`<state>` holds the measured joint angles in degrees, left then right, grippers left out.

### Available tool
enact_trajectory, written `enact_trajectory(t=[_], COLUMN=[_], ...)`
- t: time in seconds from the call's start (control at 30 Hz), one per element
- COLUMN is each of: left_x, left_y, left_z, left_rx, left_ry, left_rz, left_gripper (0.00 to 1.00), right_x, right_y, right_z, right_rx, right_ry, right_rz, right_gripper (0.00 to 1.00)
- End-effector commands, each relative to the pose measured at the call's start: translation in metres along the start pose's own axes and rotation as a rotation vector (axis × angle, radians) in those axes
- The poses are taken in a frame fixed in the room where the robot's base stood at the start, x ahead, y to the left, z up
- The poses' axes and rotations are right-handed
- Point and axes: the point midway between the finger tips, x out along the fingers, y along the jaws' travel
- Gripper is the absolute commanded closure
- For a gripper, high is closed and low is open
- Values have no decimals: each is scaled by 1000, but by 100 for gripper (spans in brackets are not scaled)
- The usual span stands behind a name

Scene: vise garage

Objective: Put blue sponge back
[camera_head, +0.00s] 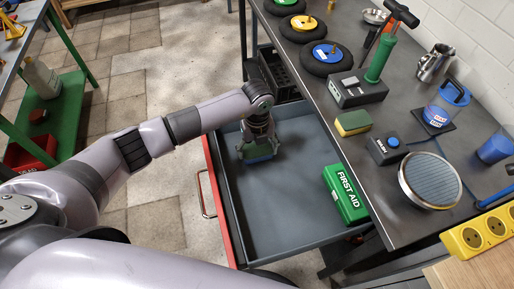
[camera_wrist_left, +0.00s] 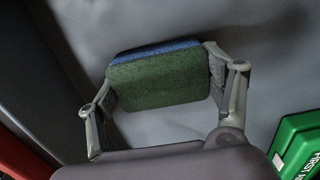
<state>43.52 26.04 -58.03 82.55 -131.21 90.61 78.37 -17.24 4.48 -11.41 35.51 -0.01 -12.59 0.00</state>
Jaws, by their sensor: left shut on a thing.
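The blue sponge (camera_wrist_left: 160,80) has a green face and a blue layer. My left gripper (camera_head: 258,151) is shut on it, with a finger at each end in the left wrist view (camera_wrist_left: 165,90). In the head view the sponge (camera_head: 260,159) shows as a blue strip under the fingers, inside the open drawer (camera_head: 270,215) near its far left corner. I cannot tell whether it touches the drawer floor. A yellow and green sponge (camera_head: 352,123) lies on the workbench above the drawer. My right gripper is not in view.
A green first aid box (camera_head: 345,193) stands at the drawer's right side. The rest of the drawer floor is clear. The workbench (camera_head: 330,140) holds a grey device (camera_head: 358,92), a small black box with a blue button (camera_head: 388,148) and a round mesh-topped item (camera_head: 430,180).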

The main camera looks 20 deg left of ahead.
Motion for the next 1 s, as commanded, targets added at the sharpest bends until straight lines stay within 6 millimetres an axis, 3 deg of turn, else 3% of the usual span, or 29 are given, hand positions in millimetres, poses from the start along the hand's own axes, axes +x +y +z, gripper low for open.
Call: enact_trajectory(t=[0.17,0.2,0.5,0.83,1.0], left_x=[4,4,3,1,-15], left_y=[0,0,0,0,0], left_z=[0,0,0,0,1], left_rx=[0,0,-1,-1,0], left_ry=[0,0,1,0,-1], left_rz=[0,0,1,0,-3], left_gripper=[52,26,6,6,6], right_x=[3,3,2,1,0], right_y=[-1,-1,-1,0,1], right_z=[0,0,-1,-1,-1], right_rx=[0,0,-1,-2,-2], right_ry=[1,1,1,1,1], right_rz=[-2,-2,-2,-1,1], right_gripper=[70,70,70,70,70])
